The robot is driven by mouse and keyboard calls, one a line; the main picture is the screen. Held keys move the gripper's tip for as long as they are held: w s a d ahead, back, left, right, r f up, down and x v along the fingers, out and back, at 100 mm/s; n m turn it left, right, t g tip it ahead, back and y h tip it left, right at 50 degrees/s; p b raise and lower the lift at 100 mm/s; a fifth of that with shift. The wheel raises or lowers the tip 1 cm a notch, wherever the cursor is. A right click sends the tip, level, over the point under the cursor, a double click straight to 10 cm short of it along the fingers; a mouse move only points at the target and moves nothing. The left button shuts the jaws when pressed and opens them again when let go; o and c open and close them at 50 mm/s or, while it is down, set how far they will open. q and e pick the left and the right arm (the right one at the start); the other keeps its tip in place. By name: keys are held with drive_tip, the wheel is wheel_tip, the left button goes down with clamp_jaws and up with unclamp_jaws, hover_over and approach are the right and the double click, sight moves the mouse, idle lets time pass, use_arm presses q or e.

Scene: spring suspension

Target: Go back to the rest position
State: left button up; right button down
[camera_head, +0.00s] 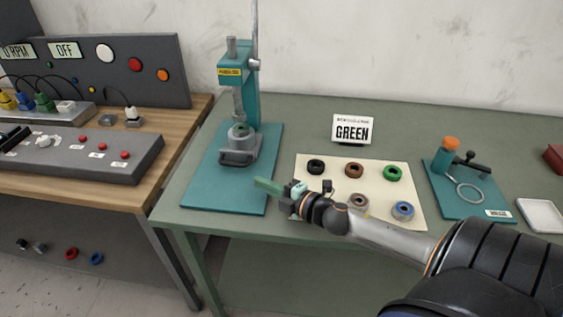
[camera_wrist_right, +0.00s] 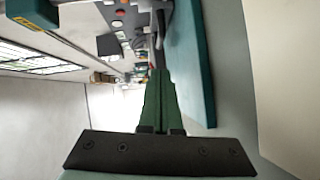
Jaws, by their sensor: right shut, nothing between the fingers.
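My right gripper (camera_head: 268,186) is over the front of the green table, between the teal press base and the cream mat. Its green fingers are together with nothing between them; they also show shut in the right wrist view (camera_wrist_right: 157,85). The teal press (camera_head: 252,95) stands upright on its teal base plate (camera_head: 200,175), with a grey vise (camera_head: 240,150) under its ram. A ring-like part seems to sit in the vise, too small to tell its colour. My left gripper is not in view.
The cream mat (camera_head: 300,172) holds several coloured rings, including a green ring (camera_head: 392,173) and a blue ring (camera_head: 403,210). A "GREEN" sign (camera_head: 353,129) stands behind it. A teal fixture (camera_head: 445,158) and a white tray (camera_head: 541,215) are at right. A wooden bench with a control panel (camera_head: 120,70) is at left.

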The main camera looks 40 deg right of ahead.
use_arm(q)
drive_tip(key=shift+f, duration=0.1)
use_arm(e)
drive_tip(key=shift+v, duration=2.9)
drive_tip(key=shift+a+r, duration=0.1)
drive_tip(key=shift+r, duration=0.05)
